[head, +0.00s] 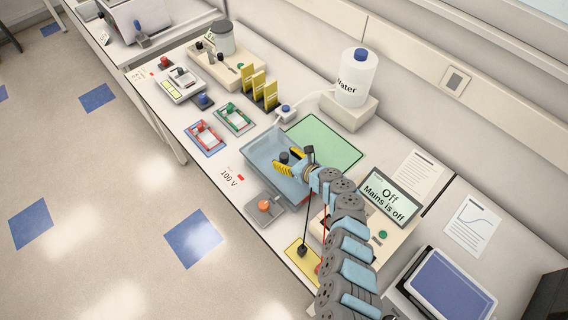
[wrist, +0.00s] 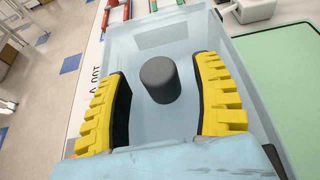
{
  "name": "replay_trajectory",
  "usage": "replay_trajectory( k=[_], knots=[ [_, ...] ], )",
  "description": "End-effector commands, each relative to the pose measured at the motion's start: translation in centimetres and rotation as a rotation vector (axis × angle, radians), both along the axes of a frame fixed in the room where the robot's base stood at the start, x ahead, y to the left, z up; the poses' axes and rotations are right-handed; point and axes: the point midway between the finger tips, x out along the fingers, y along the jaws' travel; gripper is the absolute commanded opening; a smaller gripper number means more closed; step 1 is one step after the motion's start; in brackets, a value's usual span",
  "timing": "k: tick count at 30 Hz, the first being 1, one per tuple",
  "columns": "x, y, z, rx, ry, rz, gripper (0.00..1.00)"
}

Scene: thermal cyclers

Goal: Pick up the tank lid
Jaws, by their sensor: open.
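The tank lid (wrist: 185,30) is a clear, pale blue sheet over the tank, with a dark grey cylindrical knob (wrist: 159,80) standing on it. In the head view the pale blue tank (head: 262,150) sits on the bench, and the knob (head: 284,156) shows near my gripper's fingers. My gripper (wrist: 165,88) is open, with its yellow-ribbed fingers on either side of the knob. A gap shows between the knob and each finger. My gripper (head: 284,167) is over the tank in the head view and hides part of the lid.
A green mat (head: 325,142) lies behind the tank, near a water container (head: 356,78). A power supply with a screen reading "Mains is off" (head: 388,203) stands to the right. Black and red leads run beside my arm. A small box with an orange knob (head: 265,206) sits in front.

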Motion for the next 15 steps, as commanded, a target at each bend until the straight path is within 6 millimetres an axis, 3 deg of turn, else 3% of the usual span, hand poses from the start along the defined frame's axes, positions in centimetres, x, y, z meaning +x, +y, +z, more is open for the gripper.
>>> replay_trajectory(
  k=[12,13,15],
  knots=[
    [0.55,0.42,-0.21,0.000,0.000,-0.001,0.66],
    [0.55,0.42,-0.21,0.000,0.000,-0.001,0.62],
    [0.54,0.43,-0.22,0.000,0.000,-0.001,0.42]
  ],
)
